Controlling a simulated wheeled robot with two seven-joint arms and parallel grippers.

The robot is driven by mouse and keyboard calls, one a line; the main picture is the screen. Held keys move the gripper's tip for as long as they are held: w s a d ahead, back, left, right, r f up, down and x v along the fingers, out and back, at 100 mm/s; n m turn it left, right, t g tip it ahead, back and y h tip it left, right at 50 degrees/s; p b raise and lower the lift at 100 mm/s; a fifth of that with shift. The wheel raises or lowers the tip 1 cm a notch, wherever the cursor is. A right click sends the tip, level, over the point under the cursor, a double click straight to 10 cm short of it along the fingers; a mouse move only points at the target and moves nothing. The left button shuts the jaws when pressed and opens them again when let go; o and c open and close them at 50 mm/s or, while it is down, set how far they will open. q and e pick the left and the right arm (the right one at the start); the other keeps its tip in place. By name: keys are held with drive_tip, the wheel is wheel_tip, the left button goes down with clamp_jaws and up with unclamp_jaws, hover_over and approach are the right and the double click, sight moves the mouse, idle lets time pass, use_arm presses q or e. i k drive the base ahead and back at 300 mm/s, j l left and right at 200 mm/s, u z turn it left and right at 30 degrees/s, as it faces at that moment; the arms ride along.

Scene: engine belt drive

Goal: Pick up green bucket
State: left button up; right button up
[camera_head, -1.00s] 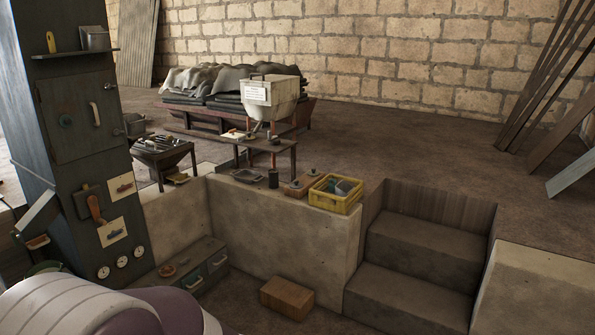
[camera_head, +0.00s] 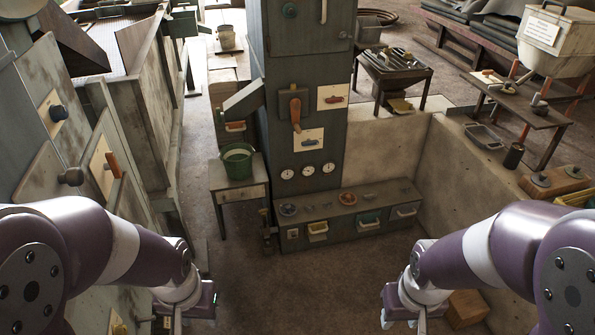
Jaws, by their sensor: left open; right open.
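A green bucket (camera_head: 238,165) stands upright on a small grey table (camera_head: 241,192), left of the dark cabinet column. Its open top shows a pale inside. My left gripper (camera_head: 178,322) is at the bottom edge of the view, below and nearer than the bucket, apart from it. My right gripper (camera_head: 402,318) is at the bottom right of centre, also well away from the bucket. Both are open, nothing shows between the fingers, and the frame's lower edge cuts them off.
The dark column (camera_head: 305,110) with gauges and a lever stands right of the bucket. A low drawer bench (camera_head: 348,215) runs along its foot. Large grey machinery (camera_head: 135,120) lines the left. A pale bucket (camera_head: 226,38) is farther back. The floor (camera_head: 315,285) ahead is clear.

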sight(237, 157)
drive_tip(key=i+l+u, duration=0.1)
drive_tip(key=i+u, duration=0.4)
drive_tip(key=i+z, duration=0.25)
drive_tip(key=z, duration=0.25)
drive_tip(key=i+j+z, duration=0.2)
drive_tip(key=z, duration=0.25)
drive_tip(key=i+j+z, duration=0.1)
drive_tip(key=i+j, duration=0.3)
drive_tip(key=i+j+z, duration=0.1)
drive_tip(key=i+j, duration=0.3)
drive_tip(key=i+j+z, duration=0.1)
drive_tip(key=i+j, duration=0.25)
drive_tip(key=j, duration=0.15)
drive_tip(key=i+j+z, duration=0.1)
drive_tip(key=i+j, duration=0.25)
drive_tip(key=j, duration=0.15)
